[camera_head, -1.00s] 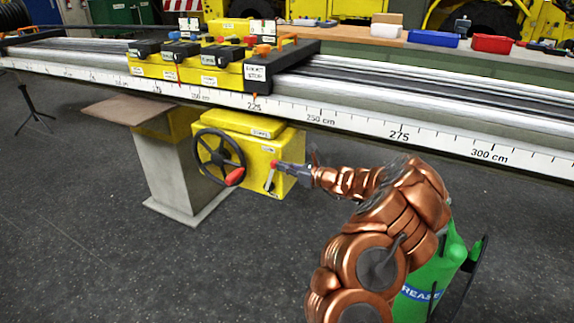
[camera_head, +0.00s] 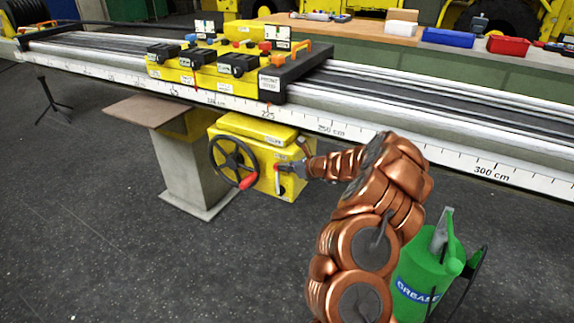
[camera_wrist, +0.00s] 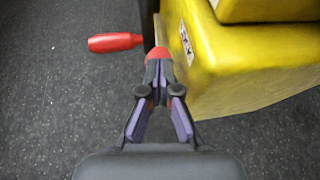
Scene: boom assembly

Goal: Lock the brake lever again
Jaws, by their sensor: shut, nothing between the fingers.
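The brake lever, with a red knob (camera_head: 280,166), stands on the front of the yellow box (camera_head: 264,150) under the rail, to the right of the black handwheel (camera_head: 232,163). The lever's arm hangs below the knob and looks nearly upright in the head view. My gripper (camera_head: 287,168) is at the knob from the right. In the wrist view my gripper (camera_wrist: 159,76) is shut, its fingertips together at the red knob (camera_wrist: 158,53), with nothing between them. I cannot tell whether they touch it. The lever's arm is mostly hidden there.
The handwheel's red handle (camera_wrist: 116,42) is left of my fingertips. The long rail (camera_head: 400,150) with its centimetre scale runs above the box. A green grease can (camera_head: 425,275) stands at the lower right.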

